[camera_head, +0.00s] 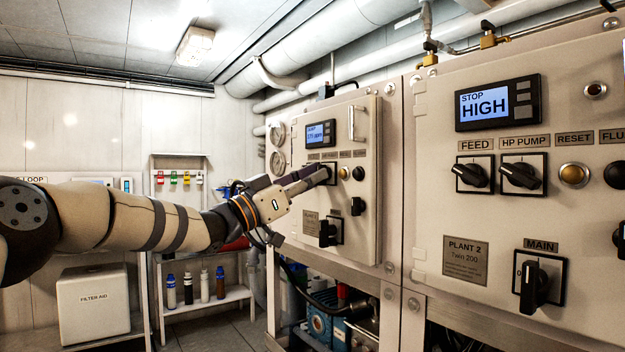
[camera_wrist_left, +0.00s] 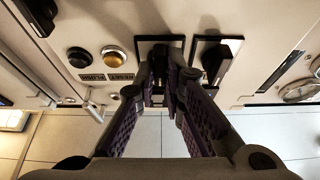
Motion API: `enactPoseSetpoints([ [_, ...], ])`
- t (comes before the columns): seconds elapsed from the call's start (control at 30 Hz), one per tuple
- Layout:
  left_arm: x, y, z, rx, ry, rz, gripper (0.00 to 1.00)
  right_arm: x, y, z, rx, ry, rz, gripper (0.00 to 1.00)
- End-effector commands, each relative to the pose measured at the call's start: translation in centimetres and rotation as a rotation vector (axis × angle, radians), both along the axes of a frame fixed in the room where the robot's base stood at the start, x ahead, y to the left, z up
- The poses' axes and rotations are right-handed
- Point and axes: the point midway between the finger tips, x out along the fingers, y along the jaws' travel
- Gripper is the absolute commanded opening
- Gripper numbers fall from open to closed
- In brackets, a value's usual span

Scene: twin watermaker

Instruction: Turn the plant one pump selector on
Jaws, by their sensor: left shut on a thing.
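The plant one panel (camera_head: 362,225) is the smaller beige cabinet front at the middle of the head view. My left gripper (camera_head: 324,174) reaches it from the left and covers most of its selector row. In the left wrist view, turned upside down, the left gripper (camera_wrist_left: 165,92) is shut on the pump selector (camera_wrist_left: 160,46), the dark knob beside the gold button. The fingers hide much of this knob, so its exact angle is unclear. A second black selector (camera_wrist_left: 212,58) sits beside it, apart from the fingers. My right gripper is not in view.
Beside the held selector are a gold button (camera_wrist_left: 115,55) and a black button (camera_wrist_left: 78,57). The plant one display (camera_head: 320,133) is lit above. A main switch (camera_head: 328,232) sits below. The plant two panel (camera_head: 440,200) stands at right. A bottle shelf (camera_head: 205,303) is behind my arm.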

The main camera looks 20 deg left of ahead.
Motion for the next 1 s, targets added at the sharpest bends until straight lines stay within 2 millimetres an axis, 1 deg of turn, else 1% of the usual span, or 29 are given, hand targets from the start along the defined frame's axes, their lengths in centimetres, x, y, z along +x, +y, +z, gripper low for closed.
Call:
enactPoseSetpoints([
  [0.43,0.0,0.0,0.1,0.009,-0.009,0.001,0.00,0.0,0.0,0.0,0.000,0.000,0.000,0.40],
  [0.47,0.0,0.0,0.1,0.009,-0.009,0.001,0.14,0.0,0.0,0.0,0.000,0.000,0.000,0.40],
  [0.5,0.0,0.0,0.1,0.009,-0.009,0.001,0.23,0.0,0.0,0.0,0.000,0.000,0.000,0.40],
  [0.53,0.0,0.0,0.1,0.009,-0.009,0.001,0.30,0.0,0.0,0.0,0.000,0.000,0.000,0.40],
  [0.87,-0.2,0.2,-0.1,0.007,-0.006,0.001,0.30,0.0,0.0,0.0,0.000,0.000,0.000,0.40],
  [0.97,-1.4,1.2,-0.6,0.006,-0.005,0.002,0.30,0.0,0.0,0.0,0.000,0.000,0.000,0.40],
  [1.0,-2.1,1.8,-1.0,0.004,-0.006,0.002,0.30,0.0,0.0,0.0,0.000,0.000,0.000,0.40],
])
